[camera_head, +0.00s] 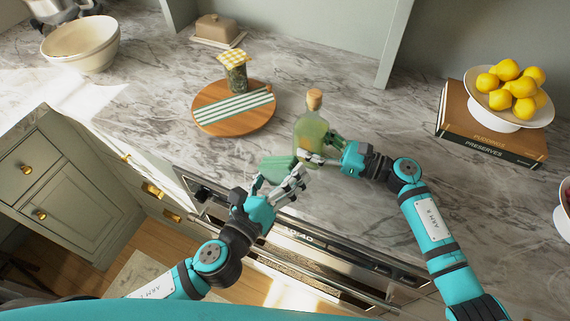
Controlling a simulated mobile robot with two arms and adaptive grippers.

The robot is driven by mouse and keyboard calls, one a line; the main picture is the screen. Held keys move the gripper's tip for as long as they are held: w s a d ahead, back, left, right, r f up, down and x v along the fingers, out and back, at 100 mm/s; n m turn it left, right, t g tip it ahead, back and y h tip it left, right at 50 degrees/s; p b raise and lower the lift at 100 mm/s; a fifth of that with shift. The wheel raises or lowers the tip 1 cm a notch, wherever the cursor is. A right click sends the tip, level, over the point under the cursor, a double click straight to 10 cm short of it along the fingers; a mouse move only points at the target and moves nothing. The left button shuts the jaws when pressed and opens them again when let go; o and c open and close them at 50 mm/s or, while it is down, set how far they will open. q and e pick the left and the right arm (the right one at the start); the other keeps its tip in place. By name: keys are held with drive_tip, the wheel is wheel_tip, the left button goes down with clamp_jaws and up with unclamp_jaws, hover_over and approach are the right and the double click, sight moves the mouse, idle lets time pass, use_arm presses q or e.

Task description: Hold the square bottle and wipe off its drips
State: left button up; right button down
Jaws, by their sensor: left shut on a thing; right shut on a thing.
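The square bottle (309,124) is pale green glass with a cork stopper and stands upright on the marble counter near its front edge. My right gripper (322,149) comes from the right and is shut on the lower part of the bottle. My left gripper (279,180) is just lower left of the bottle, shut on a green cloth-like piece (273,167). The cloth is close to the bottle's lower left side; I cannot tell if they touch. Drips on the glass are too small to make out.
A round wooden board (233,124) with a striped cloth (232,106) and a jar (236,78) lies behind left. Books (480,135) carry a bowl of lemons (495,116) at right. White bowls (80,50) and a butter dish (218,31) stand farther back. The oven is below the counter edge.

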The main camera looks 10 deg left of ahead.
use_arm(q)
drive_tip(key=shift+v, duration=1)
drive_tip(key=shift+v, duration=1.45)
drive_tip(key=shift+s+d+f, duration=0.1)
drive_tip(key=shift+d, duration=0.05)
use_arm(e)
drive_tip(key=shift+c, duration=2.4)
unclamp_jaws()
drive_tip(key=shift+d, duration=0.1)
